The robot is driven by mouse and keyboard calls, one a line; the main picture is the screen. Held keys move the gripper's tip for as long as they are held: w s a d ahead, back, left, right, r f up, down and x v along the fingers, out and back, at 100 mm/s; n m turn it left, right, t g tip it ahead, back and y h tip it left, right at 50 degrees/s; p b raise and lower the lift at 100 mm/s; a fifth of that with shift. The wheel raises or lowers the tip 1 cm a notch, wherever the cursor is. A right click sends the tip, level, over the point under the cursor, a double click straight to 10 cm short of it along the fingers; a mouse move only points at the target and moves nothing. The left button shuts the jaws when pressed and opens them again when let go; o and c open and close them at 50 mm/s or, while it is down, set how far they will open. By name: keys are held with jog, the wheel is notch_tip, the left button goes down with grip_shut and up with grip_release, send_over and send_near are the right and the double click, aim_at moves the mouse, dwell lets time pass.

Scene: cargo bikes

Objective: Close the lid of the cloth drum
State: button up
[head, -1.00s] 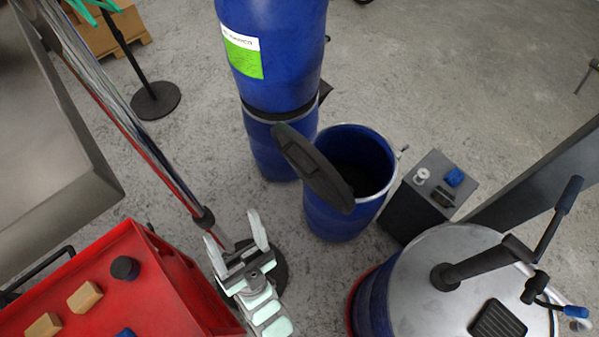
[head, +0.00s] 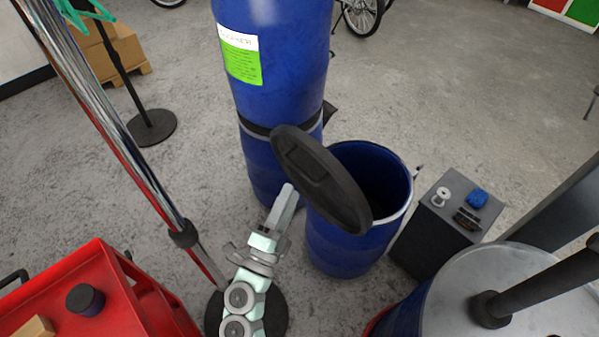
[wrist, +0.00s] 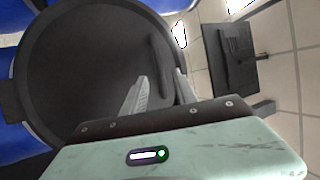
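The cloth drum (head: 345,255) is a blue, open-topped drum in the middle of the head view. Its round black lid (head: 320,178) stands open, tilted up at the rim's left side and hiding part of the opening. My gripper (head: 287,192) is just left of the lid, with its fingers pointing toward the lid's outer face. In the wrist view the lid (wrist: 80,70) fills the left and middle. The two fingers (wrist: 161,76) are apart there, with the lid's raised ridge between or behind them. I cannot tell whether they touch it.
A tall blue drum stack (head: 275,60) stands behind the lid. A dark box (head: 440,245) with small items stands right of the drum. A grey-topped drum (head: 455,290) is at front right, a red cart (head: 150,310) at front left. A chrome pole (head: 110,120) rises at left.

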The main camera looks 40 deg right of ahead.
aim_at(300, 170)
jog(key=x, duration=0.7)
jog(key=shift+d+r, duration=0.1)
jog(key=shift+c, duration=0.4)
grip_shut()
dwell(0.8)
